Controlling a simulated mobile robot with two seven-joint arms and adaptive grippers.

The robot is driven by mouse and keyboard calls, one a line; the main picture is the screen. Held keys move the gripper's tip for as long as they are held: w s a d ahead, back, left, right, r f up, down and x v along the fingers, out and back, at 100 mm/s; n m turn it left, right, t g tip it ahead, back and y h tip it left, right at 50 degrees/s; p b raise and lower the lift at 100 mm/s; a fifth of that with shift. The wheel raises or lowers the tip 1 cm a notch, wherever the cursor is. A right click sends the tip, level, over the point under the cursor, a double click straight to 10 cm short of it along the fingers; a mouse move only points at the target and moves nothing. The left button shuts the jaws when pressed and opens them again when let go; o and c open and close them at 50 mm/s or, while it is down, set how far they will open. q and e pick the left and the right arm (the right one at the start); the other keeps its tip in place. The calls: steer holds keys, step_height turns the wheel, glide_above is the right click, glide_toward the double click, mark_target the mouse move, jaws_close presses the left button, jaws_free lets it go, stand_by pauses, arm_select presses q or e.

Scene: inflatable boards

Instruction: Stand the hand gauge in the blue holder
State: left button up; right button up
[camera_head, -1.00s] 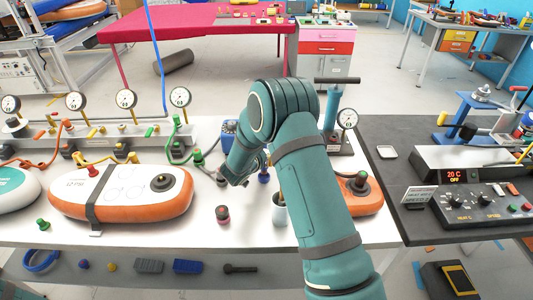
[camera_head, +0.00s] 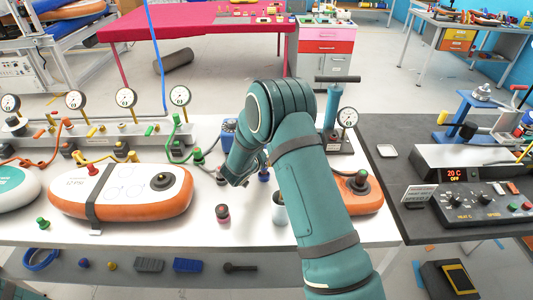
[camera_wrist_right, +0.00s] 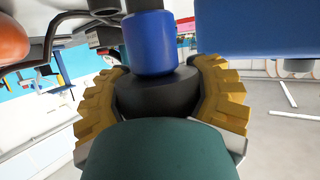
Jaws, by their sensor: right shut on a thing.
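My right gripper (camera_wrist_right: 165,95) has its yellow fingers closed around a dark round body with a blue collar (camera_wrist_right: 150,42), seen in the right wrist view. I take this for the hand gauge; its dial is not visible. In the head view my right gripper (camera_head: 245,172) hangs over the white table, partly hidden by my arm. A blue part (camera_head: 263,174) shows beside it. A blue block (camera_head: 229,127), likely the blue holder, stands behind my arm. A large blue surface (camera_wrist_right: 255,28) fills the wrist view's upper right, possibly the same block. My left gripper is out of view.
An orange-and-white inflatable board (camera_head: 125,192) lies at left, near a row of dial gauges (camera_head: 126,99). A red-topped black piece (camera_head: 222,213) and a grey cup (camera_head: 279,209) stand in front. A hand pump (camera_head: 331,105) stands at right.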

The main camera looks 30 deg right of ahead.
steer(key=shift+f+b, duration=0.6)
steer(key=shift+f, duration=0.4)
steer(key=o, duration=1.4)
steer(key=shift+o, duration=0.2)
steer(key=v, duration=1.2)
